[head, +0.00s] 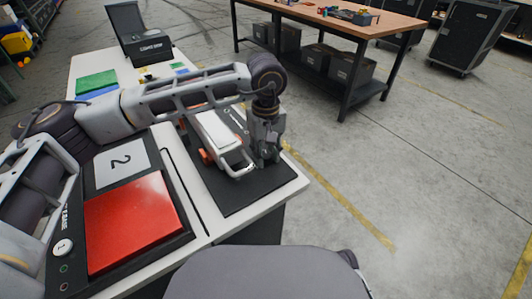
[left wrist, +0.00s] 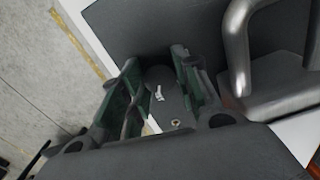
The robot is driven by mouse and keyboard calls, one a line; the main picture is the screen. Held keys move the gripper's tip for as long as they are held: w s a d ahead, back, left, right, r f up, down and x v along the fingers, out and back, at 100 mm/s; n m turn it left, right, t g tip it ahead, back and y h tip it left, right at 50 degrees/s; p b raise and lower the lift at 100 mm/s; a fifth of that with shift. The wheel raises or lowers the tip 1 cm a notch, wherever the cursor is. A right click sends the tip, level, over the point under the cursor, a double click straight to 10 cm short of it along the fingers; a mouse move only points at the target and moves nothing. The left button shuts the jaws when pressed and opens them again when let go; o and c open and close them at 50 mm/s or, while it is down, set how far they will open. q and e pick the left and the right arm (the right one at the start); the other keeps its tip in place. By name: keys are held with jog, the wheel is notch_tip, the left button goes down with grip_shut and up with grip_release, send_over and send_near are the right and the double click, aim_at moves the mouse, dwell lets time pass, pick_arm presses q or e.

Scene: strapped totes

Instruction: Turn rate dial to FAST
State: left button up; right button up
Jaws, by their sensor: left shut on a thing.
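My left gripper (head: 265,160) points down at the right part of a black board (head: 240,197) on the white table. In the left wrist view its two green-lined fingers (left wrist: 163,97) stand on either side of a dark grey part with a rounded end and a small white mark, which I take for the rate dial (left wrist: 160,77). The gripper is shut on it. The dial is hidden behind the fingers in the head view, and I cannot read its setting or any FAST label. My right gripper is not in view.
A white device with a silver handle (head: 238,170) and orange parts lies left of the gripper. The handle (left wrist: 238,45) is close to the fingers. A red panel (head: 130,222) is at the left. A wooden workbench (head: 350,22) stands beyond clear floor.

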aim_at(267, 155)
pick_arm(q)
jog(key=shift+r, duration=0.1)
jog(key=o, duration=1.1)
jog(key=shift+c, duration=0.2)
notch_tip(267, 155, up, 12)
dwell(0.4)
jog(key=shift+d, duration=0.1)
